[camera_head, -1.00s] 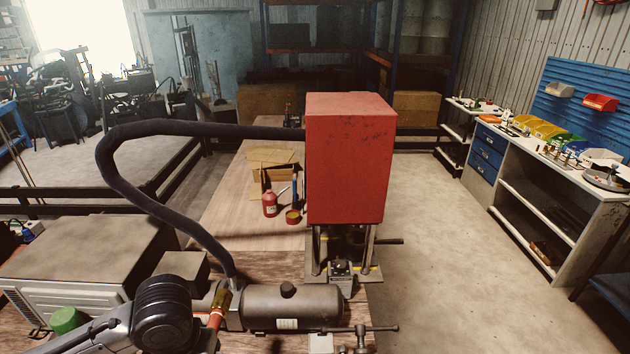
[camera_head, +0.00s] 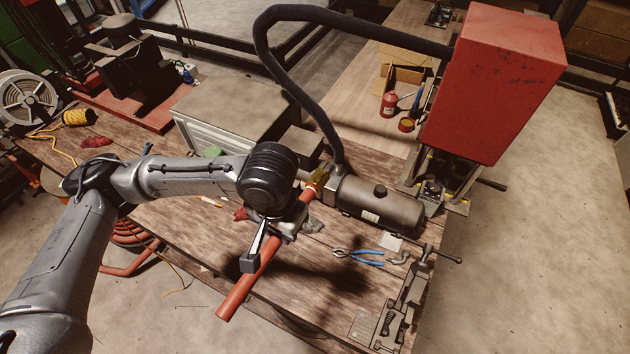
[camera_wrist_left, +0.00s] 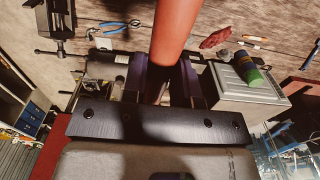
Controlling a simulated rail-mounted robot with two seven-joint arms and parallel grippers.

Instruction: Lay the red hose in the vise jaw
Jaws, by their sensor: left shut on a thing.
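In the left wrist view the hose (camera_wrist_left: 175,28) runs up from between the fingers (camera_wrist_left: 160,80). The vise (camera_head: 400,305) is at the bench's right front corner, right of the hose and apart from it. It also shows in the left wrist view (camera_wrist_left: 58,22), upper left. The jaw opening is hard to make out.
Blue-handled pliers (camera_head: 357,256) lie on the wooden bench (camera_head: 310,285) between hose and vise. A grey cylindrical tank (camera_head: 375,205) stands behind, near the fitting. The red crimper box (camera_head: 490,85) is at back right.

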